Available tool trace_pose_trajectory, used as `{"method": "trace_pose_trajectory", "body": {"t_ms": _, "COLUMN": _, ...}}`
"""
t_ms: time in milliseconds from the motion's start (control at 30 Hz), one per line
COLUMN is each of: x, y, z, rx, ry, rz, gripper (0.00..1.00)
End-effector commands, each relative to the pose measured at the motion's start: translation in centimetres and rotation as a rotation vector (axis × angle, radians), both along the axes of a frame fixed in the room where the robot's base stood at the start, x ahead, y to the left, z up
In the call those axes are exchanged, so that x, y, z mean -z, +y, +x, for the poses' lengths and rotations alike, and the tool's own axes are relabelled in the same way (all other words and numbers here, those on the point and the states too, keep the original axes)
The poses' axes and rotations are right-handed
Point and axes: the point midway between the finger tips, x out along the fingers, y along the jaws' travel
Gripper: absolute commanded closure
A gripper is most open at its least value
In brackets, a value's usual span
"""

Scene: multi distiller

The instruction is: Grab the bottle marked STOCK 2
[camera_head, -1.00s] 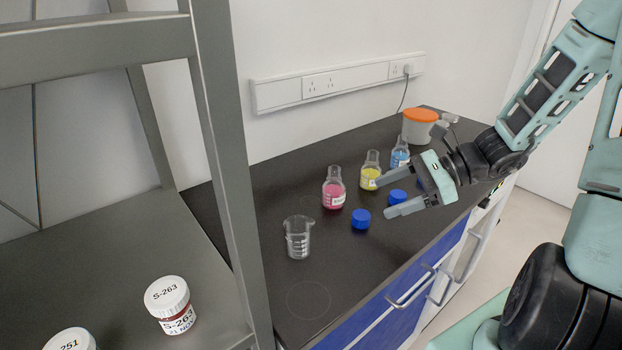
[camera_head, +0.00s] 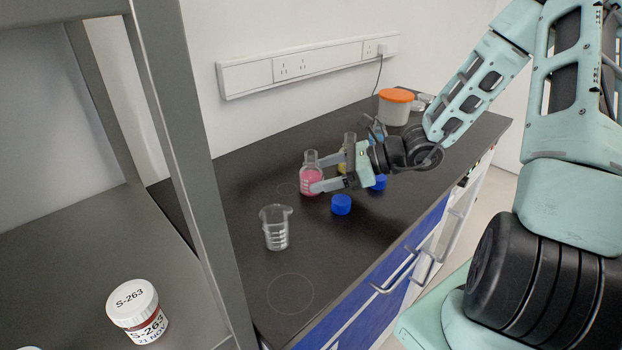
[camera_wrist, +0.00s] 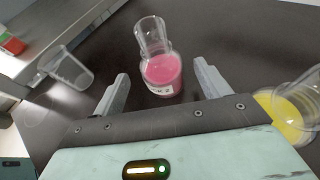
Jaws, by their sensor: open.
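A glass bottle with pink liquid (camera_head: 311,181) stands upright, uncapped, on the dark bench; it also shows in the wrist view (camera_wrist: 160,72), with a white label too small to read surely. A bottle with yellow liquid (camera_head: 343,164) stands to its right, partly behind my gripper; the wrist view shows it (camera_wrist: 285,112) at the right edge. In the wrist view that bottle lies between and just beyond the fingertips (camera_wrist: 161,72).
An empty beaker (camera_head: 276,230) stands left of the pink bottle. Blue caps (camera_head: 341,205) lie near the bottles on the front side. An orange-lidded tub (camera_head: 394,108) is at the back. A grey shelf frame (camera_head: 205,200) with an S-263 jar (camera_head: 137,312) stands at left.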

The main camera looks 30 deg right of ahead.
Motion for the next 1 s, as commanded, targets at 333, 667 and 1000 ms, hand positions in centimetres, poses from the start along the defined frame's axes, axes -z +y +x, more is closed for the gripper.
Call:
{"method": "trace_pose_trajectory", "body": {"t_ms": 333, "x": 2.2, "y": 2.4, "z": 2.3, "rx": -0.002, "ry": 0.001, "rz": 0.003, "gripper": 0.25}}
{"method": "trace_pose_trajectory", "body": {"t_ms": 667, "x": 2.7, "y": 3.5, "z": 3.4, "rx": 0.000, "ry": 0.001, "rz": 0.000, "gripper": 0.25}}
{"method": "trace_pose_trajectory", "body": {"t_ms": 1000, "x": 2.7, "y": 3.5, "z": 3.3, "rx": 0.000, "ry": 0.001, "rz": -0.001, "gripper": 0.79}}
